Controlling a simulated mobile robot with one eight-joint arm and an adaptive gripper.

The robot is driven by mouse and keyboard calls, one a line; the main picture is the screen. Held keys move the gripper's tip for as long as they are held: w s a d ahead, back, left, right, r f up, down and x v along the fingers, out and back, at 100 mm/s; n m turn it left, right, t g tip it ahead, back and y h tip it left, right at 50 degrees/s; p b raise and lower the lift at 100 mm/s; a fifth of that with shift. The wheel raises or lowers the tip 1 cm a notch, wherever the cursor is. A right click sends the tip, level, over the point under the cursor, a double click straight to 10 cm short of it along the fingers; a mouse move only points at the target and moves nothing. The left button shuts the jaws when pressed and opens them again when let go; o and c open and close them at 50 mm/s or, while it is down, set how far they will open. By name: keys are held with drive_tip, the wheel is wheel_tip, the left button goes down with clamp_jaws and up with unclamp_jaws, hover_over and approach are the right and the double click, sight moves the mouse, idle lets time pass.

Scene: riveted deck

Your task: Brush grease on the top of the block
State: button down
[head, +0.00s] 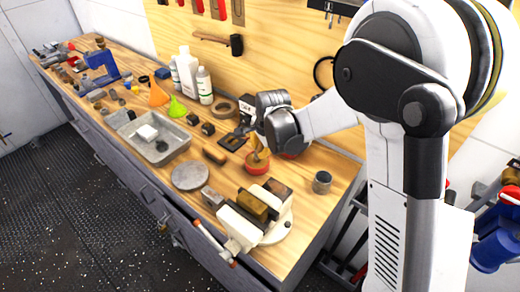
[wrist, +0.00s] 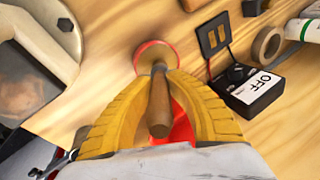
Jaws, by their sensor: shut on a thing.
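My gripper (head: 257,158) has its yellow fingers shut on the wooden handle of a brush (wrist: 159,103), also in the wrist view. The handle stands roughly upright between the fingers. Its lower end is at a round red-rimmed tin (head: 257,166) on the bench, which shows in the wrist view (wrist: 150,46) just beyond the fingertips. The bristles are hidden, so I cannot tell whether they touch the tin's contents. A brass-coloured block (head: 249,205) sits in a cream vise (head: 238,226) at the near end of the bench, left of and nearer than my gripper.
A grey disc (head: 189,176) and a metal tray (head: 156,136) lie left of my gripper. A black box marked OFF (wrist: 254,88) lies right of the tin in the wrist view. A small cup (head: 322,182) stands right of the vise. Bottles (head: 188,70) stand behind.

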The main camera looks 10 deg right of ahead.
drive_tip(key=shift+r, duration=0.1)
idle(0.5)
drive_tip(key=shift+r+p, duration=2.3)
drive_tip(key=shift+r, duration=1.1)
